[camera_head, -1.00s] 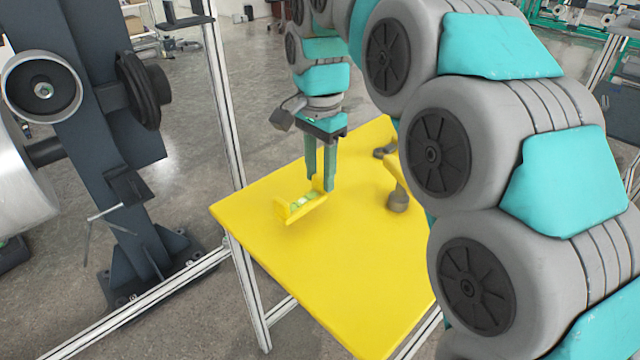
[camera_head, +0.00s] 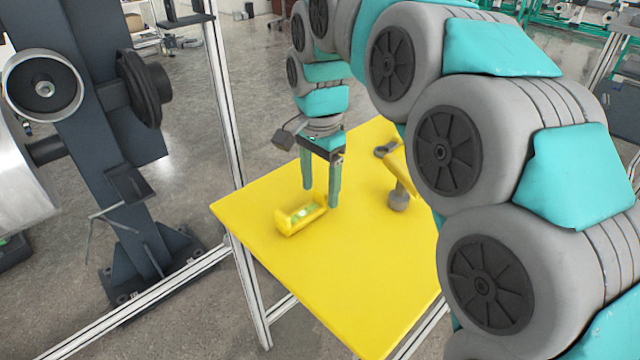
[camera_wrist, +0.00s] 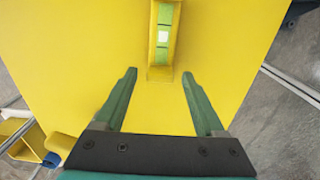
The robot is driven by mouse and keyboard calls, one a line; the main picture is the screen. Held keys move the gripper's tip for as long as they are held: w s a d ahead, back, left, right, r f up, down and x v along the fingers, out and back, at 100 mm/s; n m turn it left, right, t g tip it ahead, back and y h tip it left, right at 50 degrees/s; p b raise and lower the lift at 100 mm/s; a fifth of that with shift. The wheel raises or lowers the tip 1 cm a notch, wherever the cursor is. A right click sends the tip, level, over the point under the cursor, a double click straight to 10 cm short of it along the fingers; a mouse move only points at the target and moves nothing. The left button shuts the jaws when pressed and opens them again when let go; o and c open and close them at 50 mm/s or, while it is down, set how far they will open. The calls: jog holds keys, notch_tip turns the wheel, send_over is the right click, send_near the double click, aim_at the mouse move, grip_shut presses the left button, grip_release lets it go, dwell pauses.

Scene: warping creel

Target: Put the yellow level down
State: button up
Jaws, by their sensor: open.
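The yellow level (camera_head: 300,216) with its green vial lies on the yellow table (camera_head: 330,280), left of the table's middle. My gripper (camera_head: 320,197) is open and empty, just behind and above the level, with its two green fingers apart. In the wrist view the level (camera_wrist: 163,42) is at the top centre, ahead of the fingertips of my gripper (camera_wrist: 158,75). Its near end sits just beyond the gap between the fingers. Its top end runs out of that frame.
A tool with a yellow handle and grey head (camera_head: 398,198) lies on the table to the right, partly behind my arm. A small dark item (camera_head: 385,149) is behind it. A metal frame post (camera_head: 222,95) stands at the left. The table's front is clear.

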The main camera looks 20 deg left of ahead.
notch_tip(320, 180, up, 12)
jog(key=p, duration=0.2)
jog(key=shift+p, duration=0.3)
dwell(0.4)
jog(key=s+d+f+n+g, duration=0.1)
jog(key=s+d+f, duration=0.2)
jog(key=d, duration=0.7)
jog(key=s+d+f+n, duration=0.2)
jog(key=s+d+f, duration=0.15)
jog(key=d, duration=0.65)
jog(key=s+d+f+n, duration=0.1)
jog(key=s+d+f, duration=0.5)
jog(key=s, duration=0.3)
jog(key=s+d+f+n, duration=0.1)
jog(key=s+d+f, duration=0.4)
jog(key=s, duration=0.5)
jog(key=shift+d+f+n+g, duration=0.3)
jog(key=shift+d+f+g, duration=0.1)
jog(key=shift+f, duration=0.45)
